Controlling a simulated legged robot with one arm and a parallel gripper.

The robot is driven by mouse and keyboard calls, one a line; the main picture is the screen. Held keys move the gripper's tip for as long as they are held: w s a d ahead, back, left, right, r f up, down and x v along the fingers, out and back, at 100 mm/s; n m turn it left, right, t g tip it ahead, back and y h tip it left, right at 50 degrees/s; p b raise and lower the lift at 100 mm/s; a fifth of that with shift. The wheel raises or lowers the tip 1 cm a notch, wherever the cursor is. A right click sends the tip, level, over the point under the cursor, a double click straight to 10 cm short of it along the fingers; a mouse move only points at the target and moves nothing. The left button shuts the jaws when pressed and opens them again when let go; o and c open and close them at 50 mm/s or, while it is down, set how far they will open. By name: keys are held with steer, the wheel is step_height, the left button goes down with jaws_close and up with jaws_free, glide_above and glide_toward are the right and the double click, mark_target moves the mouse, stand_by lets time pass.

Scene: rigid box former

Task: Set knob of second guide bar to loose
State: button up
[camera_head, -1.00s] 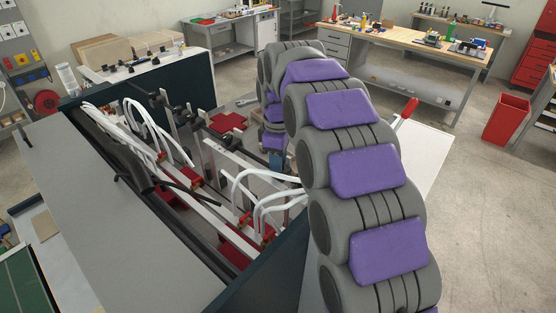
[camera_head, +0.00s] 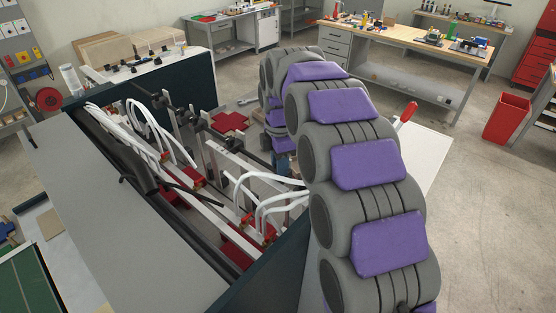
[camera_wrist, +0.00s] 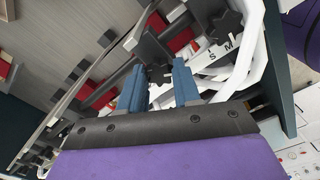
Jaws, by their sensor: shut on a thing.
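In the wrist view, my gripper (camera_wrist: 158,74) has two blue fingers closed around a black knob (camera_wrist: 154,47). Its lower part sits between the fingertips and its upper part shows beyond them. A second black star-shaped knob (camera_wrist: 223,32) stands to the right, clear of the fingers, near a white bar (camera_wrist: 212,56) marked with the letters S and M. I cannot tell from the marks whether the held knob is loose or tight. In the head view, the box former (camera_head: 95,215) shows, with white guide bars (camera_head: 222,157) inside. My arm hides the knob and most of the gripper there.
White hoses (camera_head: 275,190) curve close to the gripper and also show in the wrist view (camera_wrist: 248,60). Red blocks (camera_head: 230,122) and a dark panel wall (camera_head: 270,270) surround the work space. A workbench (camera_head: 400,40) and a red bin (camera_head: 506,117) stand farther back.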

steer(key=n+p, duration=0.1)
steer(key=n, duration=0.2)
steer(key=shift+r+n, duration=0.15)
steer(key=shift+n, duration=0.15)
steer(key=shift+w+n+p, duration=0.15)
steer(key=shift+n+p, duration=0.4)
steer(key=shift+n, duration=0.95)
steer(key=o, duration=0.8)
steer(key=shift+d, duration=0.15)
steer(key=shift+c, duration=0.2)
step_height(320, 180, up, 17)
steer(key=p, duration=0.4)
